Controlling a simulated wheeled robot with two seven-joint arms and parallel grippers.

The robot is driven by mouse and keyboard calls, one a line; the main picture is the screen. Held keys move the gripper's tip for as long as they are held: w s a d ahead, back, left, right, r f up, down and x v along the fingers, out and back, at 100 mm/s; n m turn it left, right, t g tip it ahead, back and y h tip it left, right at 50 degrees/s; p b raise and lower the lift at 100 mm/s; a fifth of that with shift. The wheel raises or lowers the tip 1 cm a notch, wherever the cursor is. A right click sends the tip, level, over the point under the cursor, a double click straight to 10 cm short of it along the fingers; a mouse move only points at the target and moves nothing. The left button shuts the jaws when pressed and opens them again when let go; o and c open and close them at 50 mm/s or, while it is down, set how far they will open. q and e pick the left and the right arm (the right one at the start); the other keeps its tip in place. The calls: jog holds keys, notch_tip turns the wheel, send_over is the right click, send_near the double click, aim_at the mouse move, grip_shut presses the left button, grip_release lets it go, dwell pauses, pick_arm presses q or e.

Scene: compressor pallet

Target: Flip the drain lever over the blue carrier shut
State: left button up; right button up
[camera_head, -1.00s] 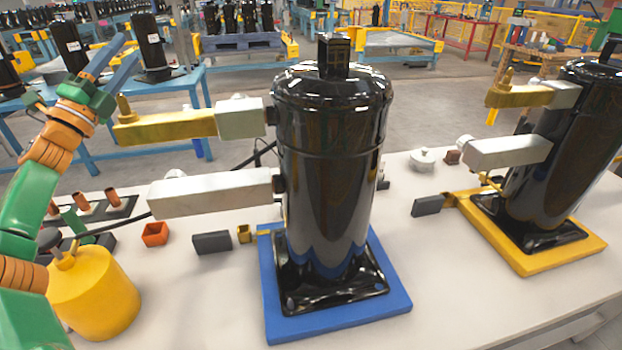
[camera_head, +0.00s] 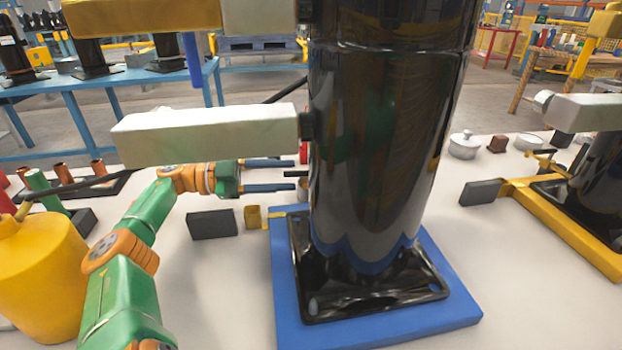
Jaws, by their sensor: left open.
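The blue carrier (camera_head: 430,328) lies on the white table under a tall black compressor (camera_head: 375,170). My right gripper is not in view.
A pale block-shaped arm (camera_head: 215,134) juts left from the compressor just above my left gripper. A yellow can (camera_head: 40,280) is at left, a yellow carrier (camera_head: 575,238) at right.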

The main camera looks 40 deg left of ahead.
pick_arm(q)
jog(key=p+x, duration=0.1)
jog(key=x, duration=0.5)
jog(key=shift+w+d+r, duration=0.1)
jog(key=shift+d, duration=0.05)
grip_shut()
jog(key=shift+r, duration=0.1)
